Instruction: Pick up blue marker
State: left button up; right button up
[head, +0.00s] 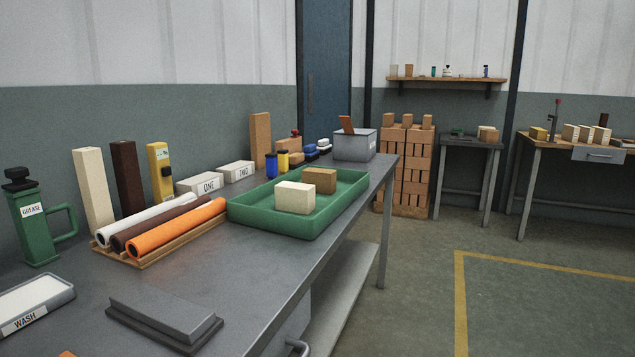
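A short blue cylinder with a dark top (271,166), which looks like the blue marker, stands upright on the grey workbench (245,268). It is behind the green tray (284,231), beside a similar yellow cylinder (283,160). The tray's back rim is close in front of it, and I cannot tell whether its foot is partly hidden. Neither of my grippers is in view.
The tray holds a cream block (295,198) and a brown block (319,181). White blocks marked ONE (201,187) and TWO (238,172), rolls on a wooden rack (177,228), a green grease can (37,224) and a grey stepped block (165,318) occupy the bench.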

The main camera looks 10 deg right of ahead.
aim_at(271, 163)
jog(key=i+l+u, duration=0.1)
jog(key=i+l, duration=0.35)
jog(key=l, duration=0.25)
jog(key=i+l+u, duration=0.15)
jog(key=l, duration=0.2)
jog(key=i+l+u, duration=0.1)
jog(key=i+l, duration=0.35)
jog(key=l, duration=0.3)
jog(key=i+l+u, duration=0.15)
jog(key=l, duration=0.25)
jog(key=i+l+u, duration=0.1)
jog(key=l, duration=0.3)
jog(key=i, duration=0.1)
